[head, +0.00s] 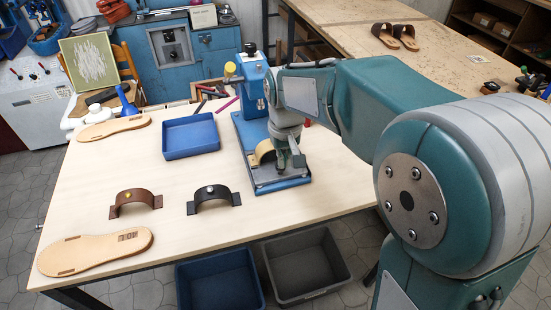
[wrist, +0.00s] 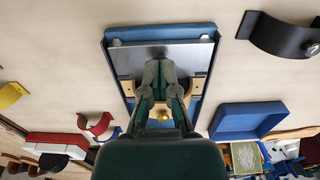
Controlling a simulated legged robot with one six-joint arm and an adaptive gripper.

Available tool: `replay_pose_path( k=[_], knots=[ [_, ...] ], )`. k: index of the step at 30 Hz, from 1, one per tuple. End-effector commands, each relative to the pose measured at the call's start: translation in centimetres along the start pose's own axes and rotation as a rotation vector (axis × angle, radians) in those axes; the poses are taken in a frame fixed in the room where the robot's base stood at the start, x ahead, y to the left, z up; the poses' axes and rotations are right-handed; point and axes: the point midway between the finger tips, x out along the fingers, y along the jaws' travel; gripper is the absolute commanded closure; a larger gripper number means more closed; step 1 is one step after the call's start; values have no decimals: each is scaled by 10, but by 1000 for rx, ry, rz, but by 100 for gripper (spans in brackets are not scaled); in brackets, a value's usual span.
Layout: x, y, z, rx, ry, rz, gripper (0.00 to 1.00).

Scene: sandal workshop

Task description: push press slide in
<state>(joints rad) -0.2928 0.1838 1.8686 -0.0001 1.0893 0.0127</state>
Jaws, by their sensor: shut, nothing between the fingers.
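The blue press (head: 252,85) stands on the right part of the workbench, its long base (head: 285,184) reaching toward the front edge. A grey slide plate (head: 262,176) lies on the base; it also shows in the wrist view (wrist: 197,57). A tan arched piece (head: 264,148) sits at the plate, partly hidden by my gripper. My gripper (head: 290,163) points down over the plate, fingers together and empty. In the wrist view my fingertips (wrist: 160,67) are over the plate's middle, with a brass knob (wrist: 179,113) behind them. Whether they touch the plate is unclear.
A blue tray (head: 190,137) stands left of the press. Two bins (head: 305,266) stand below the front edge.

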Motion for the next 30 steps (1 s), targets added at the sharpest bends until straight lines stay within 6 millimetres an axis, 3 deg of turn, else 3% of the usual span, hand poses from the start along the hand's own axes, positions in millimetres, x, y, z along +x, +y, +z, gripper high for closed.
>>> replay_pose_path(
  k=[30],
  knots=[
    [41,0,0,0,-1,0,100]
  ],
)
